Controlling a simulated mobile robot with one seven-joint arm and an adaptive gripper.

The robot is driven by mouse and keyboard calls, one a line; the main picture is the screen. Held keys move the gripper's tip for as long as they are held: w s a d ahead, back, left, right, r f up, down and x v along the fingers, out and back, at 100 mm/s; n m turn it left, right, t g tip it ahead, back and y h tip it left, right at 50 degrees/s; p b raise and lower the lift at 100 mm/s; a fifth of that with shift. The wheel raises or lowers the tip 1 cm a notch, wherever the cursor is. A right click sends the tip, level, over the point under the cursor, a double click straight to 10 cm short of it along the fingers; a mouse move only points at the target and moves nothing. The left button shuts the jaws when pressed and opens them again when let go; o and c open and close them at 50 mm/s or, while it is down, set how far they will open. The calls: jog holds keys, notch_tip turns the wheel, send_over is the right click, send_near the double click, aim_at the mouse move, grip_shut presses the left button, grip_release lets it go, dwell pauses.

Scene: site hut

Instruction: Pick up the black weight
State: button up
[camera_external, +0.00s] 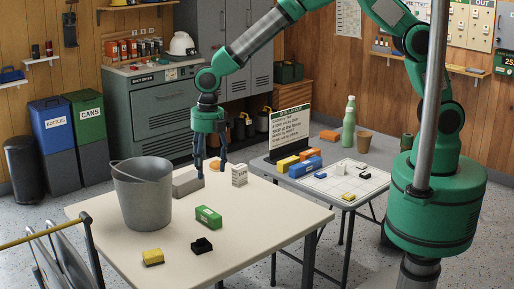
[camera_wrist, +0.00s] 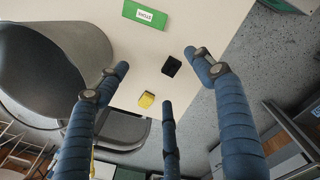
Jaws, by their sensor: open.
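The black weight (camera_external: 202,245) is a small dark block on the cream table, near its front edge and between a yellow block and a green box. In the wrist view the black weight (camera_wrist: 171,66) shows between the spread fingers, some way off and not touched. My gripper (camera_external: 211,178) points down over the far part of the table, well behind the weight, next to a grey block. Its blue fingers also show in the wrist view (camera_wrist: 162,74), spread apart with nothing between them.
A grey bucket (camera_external: 142,196) stands at the table's left. A green box (camera_external: 208,217), a yellow block (camera_external: 153,257), a grey block (camera_external: 187,183) and a white box (camera_external: 239,175) share the cream table (camera_external: 270,226). The area right of the green box is clear.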

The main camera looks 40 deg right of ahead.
aim_at(201, 239)
jog(key=s+a+f+n, duration=0.3)
jog(key=s+a+f, duration=0.2)
jog(key=a+f, duration=0.2)
jog(key=shift+s+a+f+n, duration=0.15)
jog(key=shift+f+n, duration=0.25)
jog(key=shift+f, duration=0.5)
jog(key=shift+f+b, duration=0.45)
jog(key=shift+f, duration=3.85)
jog(key=shift+f, duration=0.1)
jog(key=shift+a+f+b, duration=0.15)
jog(key=shift+f+b, duration=0.45)
jog(key=shift+f, duration=1.9)
jog(key=c, duration=1.7)
